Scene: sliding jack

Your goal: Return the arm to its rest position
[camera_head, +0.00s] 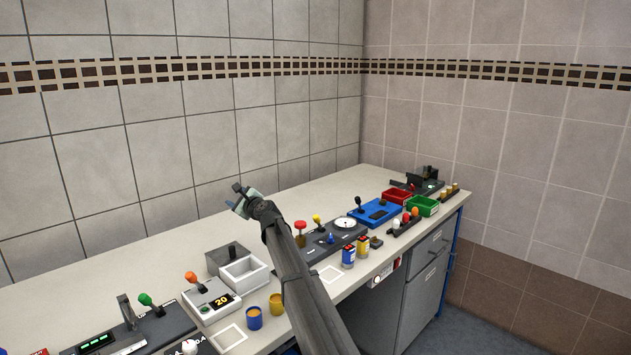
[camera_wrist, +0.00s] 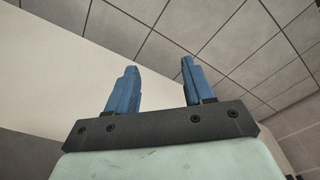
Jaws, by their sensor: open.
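My gripper (camera_head: 238,196) is raised over the back part of the bench, in front of the tiled wall in the head view. In the wrist view my gripper (camera_wrist: 156,92) shows two blue fingers spread apart with nothing between them. Only wall tiles and a pale surface show beyond the fingers. My arm reaches up from the bottom of the head view and hides part of the bench behind it.
The bench (camera_head: 60,290) holds a white bin (camera_head: 245,274), an orange-knobbed lever box (camera_head: 211,300), a blue box (camera_head: 375,213), a red tray (camera_head: 396,196) and a green tray (camera_head: 422,206). Blue and yellow cups stand near my arm. The bench's back left is clear.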

